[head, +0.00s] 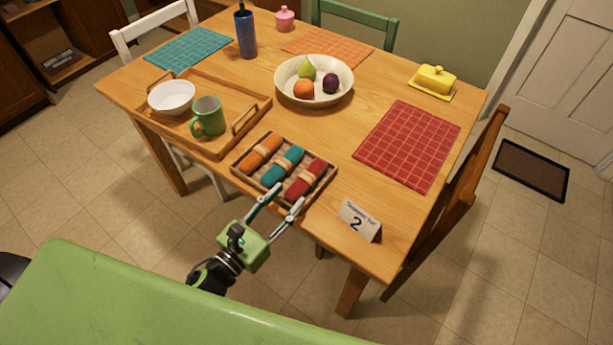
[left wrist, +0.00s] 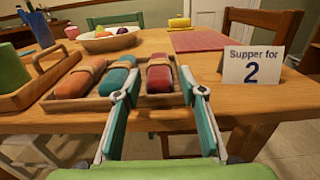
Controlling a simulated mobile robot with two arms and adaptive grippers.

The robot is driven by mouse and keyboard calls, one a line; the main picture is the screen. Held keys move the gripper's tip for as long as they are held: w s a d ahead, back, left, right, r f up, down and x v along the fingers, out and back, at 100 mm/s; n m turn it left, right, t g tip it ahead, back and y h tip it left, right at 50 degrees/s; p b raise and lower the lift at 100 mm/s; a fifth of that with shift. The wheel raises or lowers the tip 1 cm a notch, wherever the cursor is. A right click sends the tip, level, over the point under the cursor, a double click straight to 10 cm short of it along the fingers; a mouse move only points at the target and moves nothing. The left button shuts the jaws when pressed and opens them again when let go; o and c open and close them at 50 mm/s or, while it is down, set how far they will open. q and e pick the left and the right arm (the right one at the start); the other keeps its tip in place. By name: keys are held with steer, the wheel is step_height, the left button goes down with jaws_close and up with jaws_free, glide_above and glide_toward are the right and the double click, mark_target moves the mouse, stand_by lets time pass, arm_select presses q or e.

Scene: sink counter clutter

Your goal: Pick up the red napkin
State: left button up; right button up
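The red napkin (head: 306,180) is rolled with a tan band and lies at the right end of a small wooden tray (head: 235,171) near the table's front edge. An orange napkin (head: 260,152) and a teal napkin (head: 283,166) lie beside it to the left. My left gripper (head: 283,204) is open and empty at the front edge of the tray, just short of the red napkin. In the left wrist view the red napkin (left wrist: 160,76) shows between and beyond the open fingers (left wrist: 160,92). My right gripper is not in view.
A place card (head: 359,220) stands right of the napkin tray. Behind are a larger tray (head: 213,146) with a green mug (head: 208,117) and white bowl (head: 171,97), and a fruit bowl (head: 314,97). A red placemat (head: 408,144) lies flat at right.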

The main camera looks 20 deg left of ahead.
mark_target(300, 183)
arm_select(q)
steer(key=shift+x, duration=1)
steer(key=shift+f+p+x, duration=0.2)
steer(key=shift+p+x, duration=0.2)
steer(key=shift+x, duration=0.75)
steer(key=shift+f+p+x, duration=0.25)
steer(key=shift+p+x, duration=0.1)
steer(key=shift+x, duration=0.85)
steer(key=shift+a, duration=0.15)
steer(key=c, duration=0.9)
